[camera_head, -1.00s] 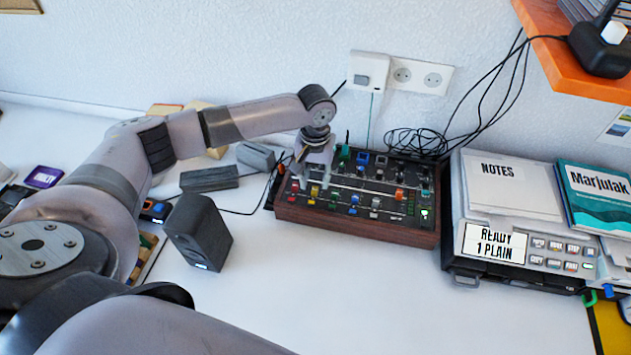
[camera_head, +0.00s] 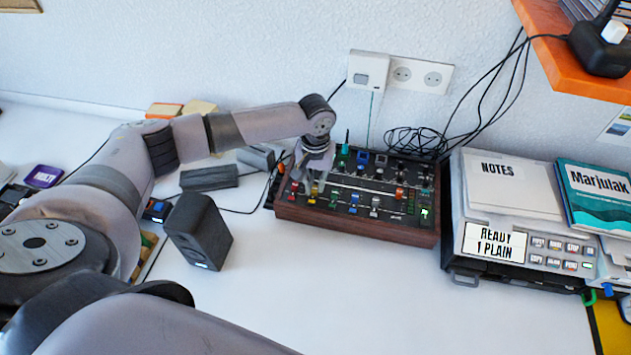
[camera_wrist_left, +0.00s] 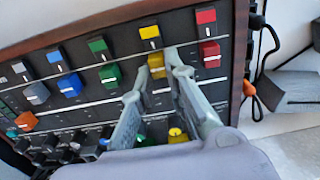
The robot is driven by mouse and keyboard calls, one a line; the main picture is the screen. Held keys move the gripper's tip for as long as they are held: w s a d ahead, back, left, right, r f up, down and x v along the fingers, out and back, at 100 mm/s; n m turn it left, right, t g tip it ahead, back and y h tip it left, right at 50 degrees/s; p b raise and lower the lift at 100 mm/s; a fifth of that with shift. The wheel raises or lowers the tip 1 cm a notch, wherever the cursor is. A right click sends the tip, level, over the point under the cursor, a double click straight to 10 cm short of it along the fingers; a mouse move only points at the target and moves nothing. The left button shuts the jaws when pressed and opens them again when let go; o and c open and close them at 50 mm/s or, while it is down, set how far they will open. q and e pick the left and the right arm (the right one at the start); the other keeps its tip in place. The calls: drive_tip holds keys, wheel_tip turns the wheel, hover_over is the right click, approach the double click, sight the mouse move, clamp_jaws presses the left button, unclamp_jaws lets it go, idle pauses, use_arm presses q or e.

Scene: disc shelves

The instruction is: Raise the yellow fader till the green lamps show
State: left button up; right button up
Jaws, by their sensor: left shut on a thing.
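The mixer (camera_head: 355,226) is a dark panel in a wooden case with rows of coloured caps and knobs. My left gripper (camera_head: 316,182) has come down on its left part from above. In the left wrist view the yellow fader cap (camera_wrist_left: 157,66) is between the two fingertips (camera_wrist_left: 157,70), which are shut on it. A yellow label square (camera_wrist_left: 150,33) lies just beyond it. A green cap (camera_wrist_left: 110,76) and a red cap (camera_wrist_left: 210,54) stand on either side, apart from the fingers. My right gripper is out of view. I cannot make out lamps for the yellow fader.
A black speaker (camera_head: 198,232) stands left of the mixer. A printer-like device (camera_head: 530,262) reading "READY 1 PLAIN" is on the right. Loose cables (camera_head: 415,142) lie behind. The white table in front (camera_head: 370,295) is clear. An orange knob (camera_wrist_left: 26,121) is at the wrist view's left.

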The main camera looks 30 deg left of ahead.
use_arm(q)
clamp_jaws()
drive_tip(key=shift+w+a, duration=0.2)
drive_tip(key=shift+w, duration=0.55)
drive_tip(key=shift+w+a, duration=0.2)
drive_tip(key=shift+w, duration=0.55)
drive_tip(key=o, duration=0.8)
unclamp_jaws()
drive_tip(key=shift+s, duration=0.1)
drive_tip(key=shift+c, duration=0.2)
drive_tip(key=shift+r, duration=0.1)
wheel_tip(320, 180, up, 12)
